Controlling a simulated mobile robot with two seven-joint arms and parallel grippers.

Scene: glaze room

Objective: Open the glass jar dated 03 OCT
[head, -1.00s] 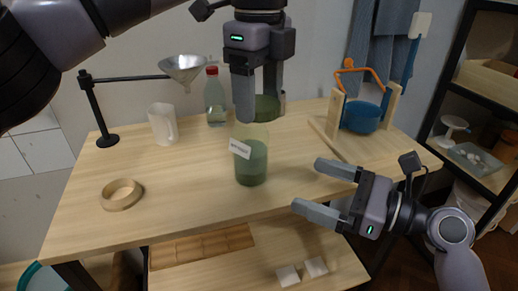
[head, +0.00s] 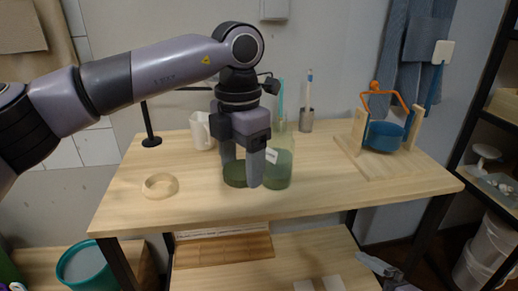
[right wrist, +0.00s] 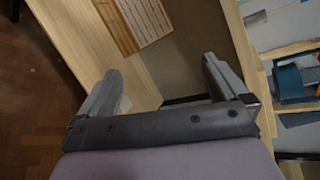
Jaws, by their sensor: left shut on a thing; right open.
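The glass jar (head: 279,172) stands upright on the table, green inside its lower part, with a clear open top. A small white label (head: 272,156) is on it; its writing is too small to read. My left gripper (head: 241,174) is shut on a dark green round lid (head: 235,181), just left of the jar and low over the table. I cannot tell whether the lid touches the wood. My right gripper shows only partly at the bottom right of the head view; in the right wrist view it is open and empty (right wrist: 163,88).
A wooden ring (head: 160,187) lies on the table's left. A white mug (head: 201,131) and a brush cup (head: 306,121) stand behind. A wooden stand with a blue pot (head: 384,137) is at the right. The front middle of the table (head: 330,190) is clear.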

